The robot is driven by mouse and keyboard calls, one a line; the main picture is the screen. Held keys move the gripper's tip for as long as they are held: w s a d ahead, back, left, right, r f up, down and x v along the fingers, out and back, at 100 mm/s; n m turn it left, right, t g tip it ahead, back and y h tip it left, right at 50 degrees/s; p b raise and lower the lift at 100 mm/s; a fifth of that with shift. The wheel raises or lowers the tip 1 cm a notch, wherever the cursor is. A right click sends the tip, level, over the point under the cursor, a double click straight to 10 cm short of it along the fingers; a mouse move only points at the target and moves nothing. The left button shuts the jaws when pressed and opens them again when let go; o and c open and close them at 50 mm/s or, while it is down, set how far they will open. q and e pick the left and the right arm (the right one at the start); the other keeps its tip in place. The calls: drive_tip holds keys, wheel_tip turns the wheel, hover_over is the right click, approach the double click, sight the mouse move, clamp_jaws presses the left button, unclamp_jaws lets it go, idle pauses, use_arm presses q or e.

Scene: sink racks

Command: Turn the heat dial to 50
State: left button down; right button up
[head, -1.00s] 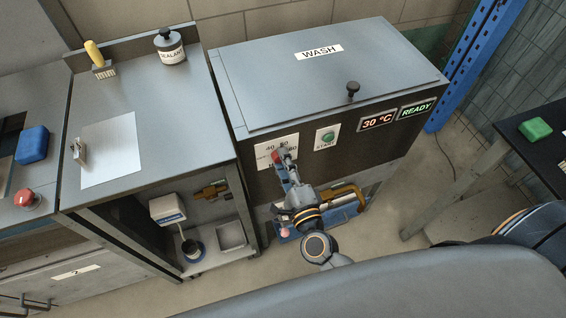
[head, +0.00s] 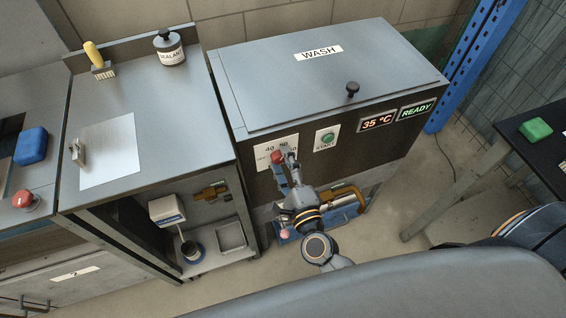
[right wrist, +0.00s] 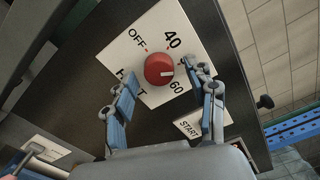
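The heat dial is a round red knob (right wrist: 159,69) on a white plate (right wrist: 136,46) with OFF, 40 and 60 marks; the 50 mark is hidden behind a finger in the right wrist view. Its white pointer line faces right in that view. In the head view the dial (head: 277,157) is on the washer's front, and the temperature display (head: 377,122) reads 35 °C. My right gripper (head: 284,163) is at the dial. In the right wrist view its fingers (right wrist: 161,72) stand on both sides of the knob, apart with visible gaps. My left gripper is not in view.
A START button (head: 327,138) is right of the dial plate, with a READY display (head: 416,109) further right. The washer lid (head: 330,75) has a black knob (head: 352,89). A workbench (head: 150,110) adjoins on the left.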

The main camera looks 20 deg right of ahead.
drive_tip(key=shift+s, duration=0.3)
drive_tip(key=s, duration=1.1)
drive_tip(key=shift+s+d, duration=0.2)
drive_tip(key=shift+s, duration=0.05)
drive_tip(key=shift+f, duration=0.1)
drive_tip(key=s+f+n+g+y+p, duration=0.15)
drive_tip(key=f+n+g, duration=0.4)
drive_tip(key=f, duration=0.85)
drive_tip(key=s+f+n+g+y+b, duration=0.1)
drive_tip(key=s+f+n+g, duration=0.15)
drive_tip(key=f+n, duration=0.85)
drive_tip(key=s+d+f+n+g+h, duration=0.1)
drive_tip(key=s+d+f+n+g, duration=0.1)
drive_tip(key=s+f, duration=0.4)
drive_tip(key=s+d+f+n+g+h, duration=0.1)
drive_tip(key=s+d+f+n+g, duration=0.2)
drive_tip(key=s+f, duration=0.4)
drive_tip(key=s+d+f+n+g+h+p, duration=0.1)
drive_tip(key=s+d+f+n+g, duration=0.1)
drive_tip(key=s+d+f+g, duration=0.2)
drive_tip(key=s+f, duration=0.3)
drive_tip(key=s, duration=0.1)
drive_tip(key=shift+d, duration=0.3)
